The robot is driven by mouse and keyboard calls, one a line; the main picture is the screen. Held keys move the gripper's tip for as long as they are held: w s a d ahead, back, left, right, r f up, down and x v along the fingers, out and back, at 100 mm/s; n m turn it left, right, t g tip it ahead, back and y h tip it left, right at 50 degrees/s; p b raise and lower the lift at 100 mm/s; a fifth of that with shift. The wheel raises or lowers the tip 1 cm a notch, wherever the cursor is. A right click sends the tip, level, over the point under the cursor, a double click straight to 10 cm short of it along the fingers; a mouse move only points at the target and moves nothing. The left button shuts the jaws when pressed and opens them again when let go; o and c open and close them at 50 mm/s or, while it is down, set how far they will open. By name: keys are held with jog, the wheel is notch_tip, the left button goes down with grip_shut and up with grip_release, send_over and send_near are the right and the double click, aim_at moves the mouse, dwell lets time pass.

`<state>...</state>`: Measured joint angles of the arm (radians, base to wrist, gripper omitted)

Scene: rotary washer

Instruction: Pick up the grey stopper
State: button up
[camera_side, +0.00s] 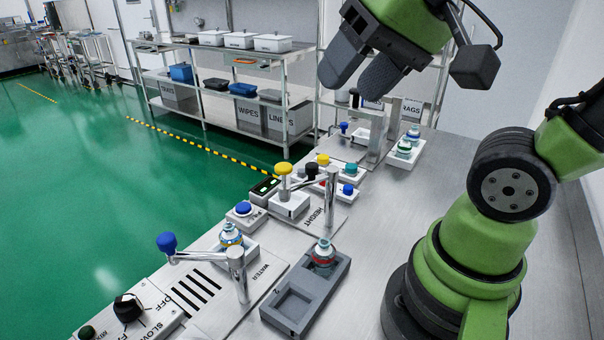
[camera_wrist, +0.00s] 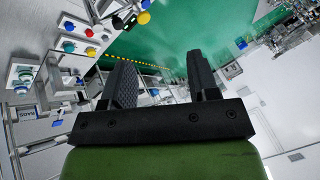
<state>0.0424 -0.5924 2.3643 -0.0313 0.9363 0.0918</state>
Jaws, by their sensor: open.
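My gripper (camera_side: 357,80) is high over the far part of the steel bench, with two dark fingers apart and nothing between them. Its open fingers also show in the wrist view (camera_wrist: 160,75). In the side view, a small piece with a pale grey-white top and a red band (camera_side: 323,252) stands in the far pocket of a grey two-pocket tray (camera_side: 316,303). I cannot tell for sure whether it is the grey stopper. A similar pale-topped piece with blue and orange bands (camera_side: 231,234) stands beside the water lever. My gripper is well apart from both.
A blue-knobbed lever (camera_side: 237,262) stands left of the tray. A yellow-topped post (camera_side: 284,169) and an upright lever (camera_side: 331,192) stand behind it. Green-and-blue pieces (camera_side: 404,149) sit on a white block at the back. Bare bench (camera_side: 385,215) lies right of the fixtures.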

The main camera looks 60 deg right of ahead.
jog(key=w+d+m+g+h, duration=0.1)
jog(key=w+d+m, duration=0.1)
jog(key=w, duration=0.3)
jog(key=w+d+m+g, duration=0.1)
jog(key=w+d+m, duration=0.2)
jog(key=w, duration=0.1)
jog(key=m+g, duration=0.5)
jog(key=m, duration=0.7)
send_over(302, 170)
notch_tip(302, 170, down, 21)
jog(key=shift+h, duration=0.3)
jog(key=f, duration=0.3)
jog(key=s+f, duration=0.1)
jog(key=shift+d+f, duration=0.2)
jog(key=shift+f, duration=0.15)
jog(key=f, duration=0.3)
jog(key=w+f, duration=0.1)
jog(key=f, duration=0.1)
jog(key=shift+a+f, duration=0.2)
jog(key=shift+f, duration=0.1)
jog(key=c, duration=1)
